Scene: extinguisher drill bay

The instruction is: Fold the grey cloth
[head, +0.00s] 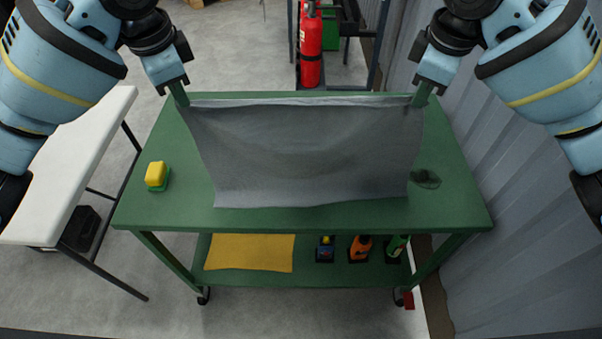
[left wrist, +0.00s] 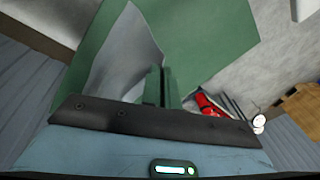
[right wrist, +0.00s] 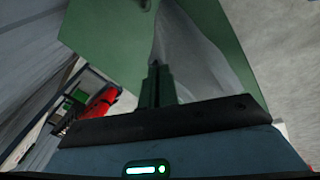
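The grey cloth (head: 310,150) is stretched between my two grippers over the green table (head: 455,205). Its far edge is raised and taut, and its near edge lies on the tabletop. My left gripper (head: 182,98) is shut on the cloth's far left corner. My right gripper (head: 420,98) is shut on the far right corner. In the left wrist view the cloth (left wrist: 125,55) runs from the closed fingers (left wrist: 158,75). In the right wrist view the cloth (right wrist: 190,50) hangs beside the closed fingers (right wrist: 155,70). The fingertips hide the gripped corners.
A yellow and green block (head: 157,176) stands on the table's left side. A dark patch (head: 426,179) lies at the right. A red extinguisher (head: 311,50) stands behind. A corrugated wall (head: 530,200) is close at right.

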